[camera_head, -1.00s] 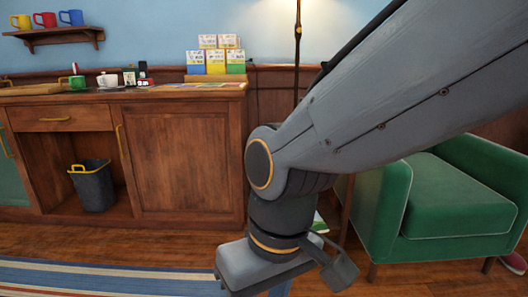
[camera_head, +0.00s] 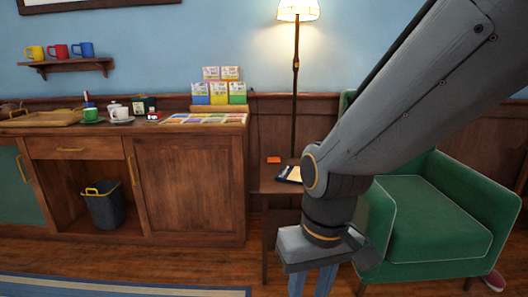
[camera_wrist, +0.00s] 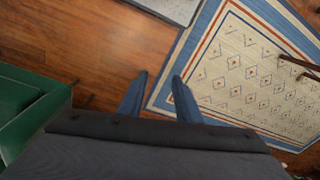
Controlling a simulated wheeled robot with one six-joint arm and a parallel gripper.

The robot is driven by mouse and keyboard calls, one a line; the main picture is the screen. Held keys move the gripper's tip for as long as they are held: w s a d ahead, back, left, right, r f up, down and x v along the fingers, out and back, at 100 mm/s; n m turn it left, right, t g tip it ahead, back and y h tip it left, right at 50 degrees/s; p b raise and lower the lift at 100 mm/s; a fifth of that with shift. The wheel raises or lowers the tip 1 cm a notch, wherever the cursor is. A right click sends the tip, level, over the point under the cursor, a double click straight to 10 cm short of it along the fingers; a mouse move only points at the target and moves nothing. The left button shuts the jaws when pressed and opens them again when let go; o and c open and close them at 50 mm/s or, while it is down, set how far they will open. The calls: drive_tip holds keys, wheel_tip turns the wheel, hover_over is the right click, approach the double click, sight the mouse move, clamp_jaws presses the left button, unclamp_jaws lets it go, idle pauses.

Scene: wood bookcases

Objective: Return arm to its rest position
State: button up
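My arm reaches down from the upper right in the head view, with its wrist in front of the small side table and the green armchair. My gripper (camera_head: 313,281) points down near the bottom edge, its blue fingers partly cut off there. In the wrist view my gripper (camera_wrist: 157,82) shows two blue fingers spread apart.
A green armchair (camera_head: 435,222) stands close at the right. A side table (camera_head: 270,185) with a dark notepad (camera_head: 290,174) and a floor lamp (camera_head: 296,62) are behind my arm. A wooden counter (camera_head: 190,190) is at left. A patterned rug (camera_wrist: 250,75) lies on the floor.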

drive_tip(key=s+d+r+m+p, duration=0.2)
drive_tip(key=d+r+m+p, duration=0.1)
drive_tip(key=d+r+p, duration=0.8)
wheel_tip(320, 180, up, 3)
drive_tip(key=p, duration=0.6)
drive_tip(key=shift+s+d+r+h+p, duration=0.2)
drive_tip(key=shift+d+h+p, duration=0.1)
drive_tip(key=shift+h, duration=0.1)
